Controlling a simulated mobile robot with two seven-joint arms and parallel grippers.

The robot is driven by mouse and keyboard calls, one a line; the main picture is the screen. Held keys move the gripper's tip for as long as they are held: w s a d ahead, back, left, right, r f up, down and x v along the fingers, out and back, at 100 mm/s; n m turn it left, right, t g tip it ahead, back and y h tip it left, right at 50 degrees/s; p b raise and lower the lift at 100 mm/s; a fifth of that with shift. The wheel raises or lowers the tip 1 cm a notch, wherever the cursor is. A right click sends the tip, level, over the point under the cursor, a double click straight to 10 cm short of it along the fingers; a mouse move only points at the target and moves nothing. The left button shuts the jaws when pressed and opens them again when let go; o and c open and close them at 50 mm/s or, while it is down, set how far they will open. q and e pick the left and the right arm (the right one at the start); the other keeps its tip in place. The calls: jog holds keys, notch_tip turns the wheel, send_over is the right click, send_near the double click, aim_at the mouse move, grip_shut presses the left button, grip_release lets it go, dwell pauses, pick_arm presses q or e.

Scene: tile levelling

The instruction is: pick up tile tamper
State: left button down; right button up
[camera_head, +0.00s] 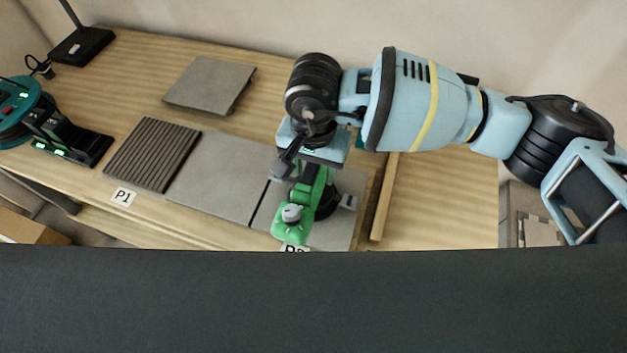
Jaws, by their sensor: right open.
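The tile tamper (291,229), a green tool with a grey knob and a dark round part, stands on the grey tile at the right end of the tile row. My right gripper (316,183) is right over it, with one finger on each side of its green body. The jaws are open. The gripper hides the tamper's upper part, and I cannot tell whether the fingers touch it. My left gripper is not in view.
A ribbed grey tile (152,153) and flat tiles (217,178) lie in a row on the wooden table (130,75). A loose tile (210,84) lies behind. A wooden strip (385,197) is right of the tamper. A black charger (70,139) and teal device (14,118) stand left.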

grip_shut()
dwell(0.3)
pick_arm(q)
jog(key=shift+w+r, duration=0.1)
pick_arm(e)
jog(key=shift+r, duration=0.2)
